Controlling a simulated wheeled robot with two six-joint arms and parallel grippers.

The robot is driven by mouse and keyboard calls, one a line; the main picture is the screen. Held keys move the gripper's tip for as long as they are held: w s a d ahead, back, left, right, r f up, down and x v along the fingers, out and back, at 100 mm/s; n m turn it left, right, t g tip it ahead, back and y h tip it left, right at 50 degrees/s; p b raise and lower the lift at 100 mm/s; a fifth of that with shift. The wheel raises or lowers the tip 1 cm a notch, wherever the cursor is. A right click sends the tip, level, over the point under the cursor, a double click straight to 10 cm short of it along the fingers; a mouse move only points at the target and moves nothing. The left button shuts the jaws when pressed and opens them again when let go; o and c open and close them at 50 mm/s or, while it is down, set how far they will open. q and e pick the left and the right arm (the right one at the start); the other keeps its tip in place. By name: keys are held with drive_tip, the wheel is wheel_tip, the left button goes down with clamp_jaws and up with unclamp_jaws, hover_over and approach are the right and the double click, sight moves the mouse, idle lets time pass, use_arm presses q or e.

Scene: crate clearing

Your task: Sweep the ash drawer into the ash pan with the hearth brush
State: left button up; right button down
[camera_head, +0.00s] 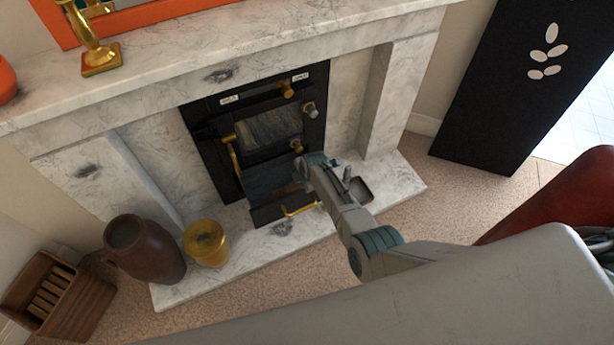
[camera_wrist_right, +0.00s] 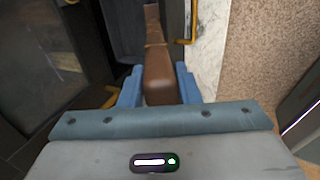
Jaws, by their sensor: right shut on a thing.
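The hearth brush has a brown wooden handle (camera_wrist_right: 158,75) that runs away from me between the blue fingers of my right gripper (camera_wrist_right: 159,88). The right gripper is shut on it. In the head view my right gripper (camera_head: 301,170) is low in front of the stove, above the ash drawer (camera_head: 268,215), which has a brass handle and sits out at the stove's foot. The bristles and the drawer's contents are not clear. A small dark pan (camera_head: 362,190), apparently the ash pan, lies on the hearth right of my gripper, partly behind my arm. My left gripper is out of view.
The black stove (camera_head: 204,150) stands in a marble fireplace over a pale hearth slab (camera_head: 400,182). A black panel (camera_head: 500,100) stands at right. Carpet before the hearth is open.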

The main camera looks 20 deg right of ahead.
drive_tip(key=shift+s+f, duration=0.25)
drive_tip(key=shift+s, duration=0.05)
drive_tip(key=a, duration=0.2)
drive_tip(key=shift+s+a+r, duration=0.15)
drive_tip(key=shift+a, duration=0.2)
drive_tip(key=shift+r+p, duration=0.1)
drive_tip(key=shift+p, duration=0.2)
drive_tip(key=shift+r+p, duration=1.5)
